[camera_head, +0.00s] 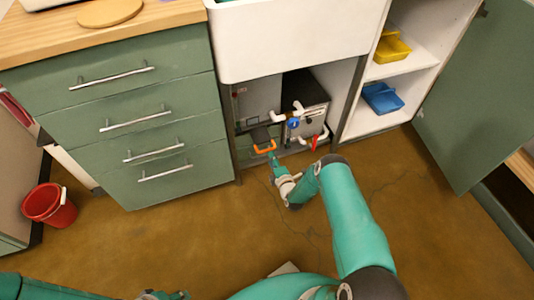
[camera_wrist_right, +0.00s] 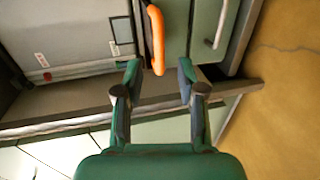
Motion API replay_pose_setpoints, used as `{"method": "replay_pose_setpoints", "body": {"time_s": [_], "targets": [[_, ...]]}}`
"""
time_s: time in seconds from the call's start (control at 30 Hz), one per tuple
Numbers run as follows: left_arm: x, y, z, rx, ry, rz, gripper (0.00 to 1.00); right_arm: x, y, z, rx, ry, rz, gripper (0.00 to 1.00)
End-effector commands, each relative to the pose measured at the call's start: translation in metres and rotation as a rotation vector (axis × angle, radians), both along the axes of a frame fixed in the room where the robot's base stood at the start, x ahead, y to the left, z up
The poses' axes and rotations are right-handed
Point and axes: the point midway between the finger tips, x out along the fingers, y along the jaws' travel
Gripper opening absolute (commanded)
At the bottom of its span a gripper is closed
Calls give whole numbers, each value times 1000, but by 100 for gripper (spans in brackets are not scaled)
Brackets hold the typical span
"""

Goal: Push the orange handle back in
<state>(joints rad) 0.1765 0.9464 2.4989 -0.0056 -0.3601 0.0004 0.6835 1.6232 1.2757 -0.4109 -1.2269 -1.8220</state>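The orange handle (camera_head: 264,147) is at the front of a dark block in the open bay under the white basin. In the right wrist view the orange handle (camera_wrist_right: 157,38) comes down from the top edge, its lower end between my fingertips in the picture. My right gripper (camera_head: 273,158) is at the bay's front, close to the handle. In the wrist view my right gripper (camera_wrist_right: 160,68) is open, with gaps on both sides of the handle; I cannot tell whether it touches. Part of my left gripper (camera_head: 165,295) shows at the bottom edge, too cut off to read.
White pipes with a blue valve (camera_head: 293,124) and a red lever (camera_head: 314,142) sit right of the handle. A green drawer unit (camera_head: 150,130) stands left, open shelves with a yellow tray (camera_head: 391,48) and a blue tray (camera_head: 382,98) right. A red bucket (camera_head: 50,207) stands on the floor.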

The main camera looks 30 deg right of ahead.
Motion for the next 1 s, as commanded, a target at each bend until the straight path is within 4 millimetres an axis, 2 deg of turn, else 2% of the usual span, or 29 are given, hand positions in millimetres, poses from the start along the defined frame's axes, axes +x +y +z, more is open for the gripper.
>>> {"method": "replay_pose_setpoints", "body": {"time_s": [0.03, 0.1, 0.33, 0.5, 0.77, 1.0], "targets": [[0, 0, -10, 0, 0, 0, 40, 12, -2, -6, -2, -4, 1, 39], [0, 0, -16, 0, 0, 0, 40, 24, -5, -10, -2, -3, 0, 39], [0, 0, -31, 0, 0, 0, 40, 55, -13, -15, 0, -1, 0, 39], [0, 0, -34, 0, 0, 0, 40, 64, -15, -15, 2, 0, 0, 39], [0, 0, -33, 0, 0, 0, 40, 65, -15, -15, 2, 1, 0, 39], [0, 0, -33, 0, 0, 0, 40, 65, -15, -15, 3, 1, 1, 1]]}}
